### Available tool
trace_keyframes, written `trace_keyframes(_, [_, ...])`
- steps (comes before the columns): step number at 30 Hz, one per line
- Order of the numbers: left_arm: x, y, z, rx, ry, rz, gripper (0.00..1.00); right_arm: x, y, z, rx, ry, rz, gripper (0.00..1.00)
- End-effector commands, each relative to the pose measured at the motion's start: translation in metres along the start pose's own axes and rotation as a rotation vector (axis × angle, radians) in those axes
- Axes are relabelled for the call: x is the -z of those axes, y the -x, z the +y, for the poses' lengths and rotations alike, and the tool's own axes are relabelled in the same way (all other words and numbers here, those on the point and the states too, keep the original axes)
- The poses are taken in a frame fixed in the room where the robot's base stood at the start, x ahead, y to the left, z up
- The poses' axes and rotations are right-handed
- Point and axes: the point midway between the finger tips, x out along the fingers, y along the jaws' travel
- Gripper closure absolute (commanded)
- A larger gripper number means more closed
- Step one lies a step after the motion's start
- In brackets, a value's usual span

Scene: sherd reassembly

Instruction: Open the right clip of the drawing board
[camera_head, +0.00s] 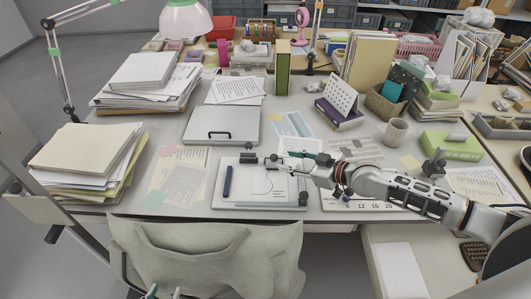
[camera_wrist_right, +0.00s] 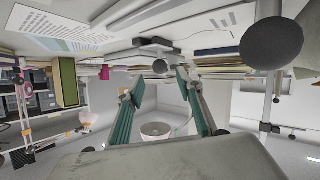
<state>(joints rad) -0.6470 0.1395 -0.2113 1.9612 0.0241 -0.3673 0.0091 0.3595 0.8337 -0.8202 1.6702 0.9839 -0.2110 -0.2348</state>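The white drawing board (camera_head: 222,201) lies flat near the front edge of the desk, with a drawn sheet (camera_head: 270,190) and a dark blue pen (camera_head: 227,181) on it. A black clip (camera_head: 248,159) sits at its top edge. Another dark piece shows just right of it, by my right gripper; I cannot tell clearly whether it is the right clip. My right gripper (camera_head: 282,163) hangs over the board's upper right. In the right wrist view its two teal fingers (camera_wrist_right: 160,112) stand apart with nothing between them. My left gripper (camera_head: 164,292) shows only its teal fingertips, apart, at the bottom edge.
A closed grey case (camera_head: 220,125) lies behind the board. Paper stacks (camera_head: 88,155) stand at the left, notes (camera_head: 180,178) lie beside the board. A mug (camera_head: 396,132) and a green box (camera_head: 452,146) stand at the right. A draped chair (camera_head: 205,250) is in front.

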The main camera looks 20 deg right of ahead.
Motion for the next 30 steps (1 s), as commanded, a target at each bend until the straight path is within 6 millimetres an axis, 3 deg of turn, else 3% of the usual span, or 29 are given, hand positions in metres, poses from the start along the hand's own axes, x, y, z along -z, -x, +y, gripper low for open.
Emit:
trace_keyframes(15, [-0.011,-0.004,0.004,-0.004,0.001,-0.006,0.63,-0.001,-0.067,0.0,0.0,0.0,0.0,0.64])
trace_keyframes(27, [-0.011,-0.005,0.003,-0.003,0.001,-0.004,0.63,0.0,-0.076,0.0,0.0,0.0,0.0,0.64])
trace_keyframes(28, [-0.011,-0.005,0.003,-0.003,0.001,-0.004,0.63,0.0,-0.076,0.0,0.0,0.0,0.0,0.66])
trace_keyframes(30, [-0.011,-0.005,0.003,-0.002,0.001,-0.004,0.63,0.0,-0.076,0.0,0.0,0.0,0.0,0.84])
